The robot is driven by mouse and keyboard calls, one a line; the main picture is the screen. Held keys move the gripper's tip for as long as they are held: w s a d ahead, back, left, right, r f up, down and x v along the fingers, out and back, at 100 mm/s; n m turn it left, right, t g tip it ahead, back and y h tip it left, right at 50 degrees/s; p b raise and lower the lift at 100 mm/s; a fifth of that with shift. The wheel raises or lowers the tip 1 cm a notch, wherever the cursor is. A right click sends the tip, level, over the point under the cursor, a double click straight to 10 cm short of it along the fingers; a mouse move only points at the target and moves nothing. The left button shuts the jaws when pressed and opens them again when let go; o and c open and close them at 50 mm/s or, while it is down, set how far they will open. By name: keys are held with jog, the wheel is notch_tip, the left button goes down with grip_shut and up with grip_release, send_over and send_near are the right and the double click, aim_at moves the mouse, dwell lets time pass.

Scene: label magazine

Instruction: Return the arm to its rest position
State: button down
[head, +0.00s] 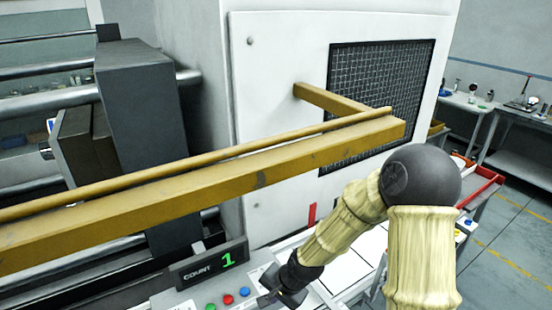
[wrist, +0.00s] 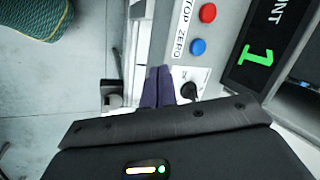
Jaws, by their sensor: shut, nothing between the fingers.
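My gripper (head: 268,298) is low in the head view, at the end of my arm, in front of the control panel. In the wrist view its two dark purple fingers (wrist: 158,87) are together with nothing between them. They are beside a black knob (wrist: 188,90) on the panel; I cannot tell whether they touch it. My arm rises from there to a black elbow at the right. In the head view part of the gripper blends into the dark lower edge.
The count display (head: 208,263) reads a green 1. Red (head: 228,299) and blue (head: 245,291) buttons lie below it. A long yellow beam (head: 200,195) crosses above the panel, before a white cabinet (head: 270,80). A red-edged tray (head: 484,188) and open floor lie right.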

jog(key=s+d+r+n+h+b, duration=0.1)
jog(key=s+d+n+h+b, duration=0.1)
jog(key=s+d, duration=0.3)
jog(key=s+d+r+n+h+b, duration=0.2)
jog(key=s+d+n+b, duration=0.2)
jog(key=d, duration=0.7)
jog(key=shift+s+d+r+b, duration=0.15)
jog(key=shift+s+d+b, duration=0.1)
jog(key=shift+s+b, duration=0.15)
dwell(0.8)
